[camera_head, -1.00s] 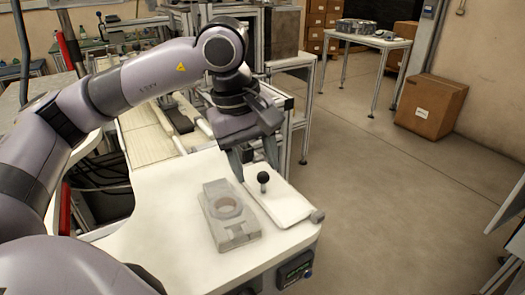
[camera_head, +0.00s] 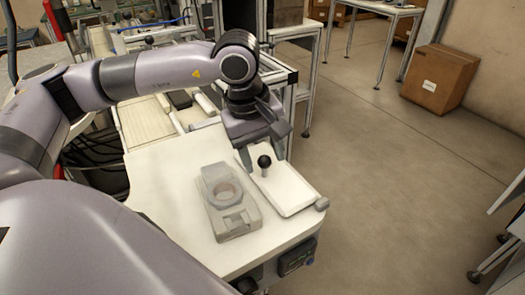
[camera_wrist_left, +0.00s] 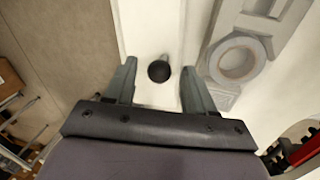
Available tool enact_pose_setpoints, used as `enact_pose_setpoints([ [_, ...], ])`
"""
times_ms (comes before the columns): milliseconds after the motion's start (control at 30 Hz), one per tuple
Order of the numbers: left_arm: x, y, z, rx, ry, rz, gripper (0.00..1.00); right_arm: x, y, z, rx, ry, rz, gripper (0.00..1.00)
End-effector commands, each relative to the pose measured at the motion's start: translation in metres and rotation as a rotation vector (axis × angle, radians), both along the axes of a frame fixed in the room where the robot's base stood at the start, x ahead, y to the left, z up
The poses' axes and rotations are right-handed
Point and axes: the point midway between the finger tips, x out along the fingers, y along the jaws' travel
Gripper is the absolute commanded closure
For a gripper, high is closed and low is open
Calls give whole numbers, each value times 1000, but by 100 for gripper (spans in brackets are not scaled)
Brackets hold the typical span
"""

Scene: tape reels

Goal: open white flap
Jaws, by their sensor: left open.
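The white flap (camera_head: 291,195) is a flat white plate at the right part of the white worktop. It looks closed, lying flat. A black ball knob (camera_head: 264,161) on a short stem stands up from it. My left gripper (camera_head: 264,158) is open, pointing down at the knob. In the left wrist view the knob (camera_wrist_left: 159,71) shows between the tips of the two open fingers (camera_wrist_left: 157,78), with a gap on each side. The flap (camera_wrist_left: 150,30) fills the upper middle there. My right gripper is not in view.
A small control box (camera_head: 297,256) is on the worktop's front edge. Floor lies open to the right, with a cardboard box (camera_head: 439,78) farther back.

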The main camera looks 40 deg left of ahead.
Motion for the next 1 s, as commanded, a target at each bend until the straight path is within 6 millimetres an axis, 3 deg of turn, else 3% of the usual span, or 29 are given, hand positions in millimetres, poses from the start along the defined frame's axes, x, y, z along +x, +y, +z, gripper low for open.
enact_pose_setpoints([
  [267,1,0,-2,-1,-1,0,46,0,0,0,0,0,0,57],
  [433,1,0,-2,-1,-1,0,100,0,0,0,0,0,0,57],
  [1000,5,-3,3,-3,-7,-2,100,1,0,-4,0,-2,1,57],
])
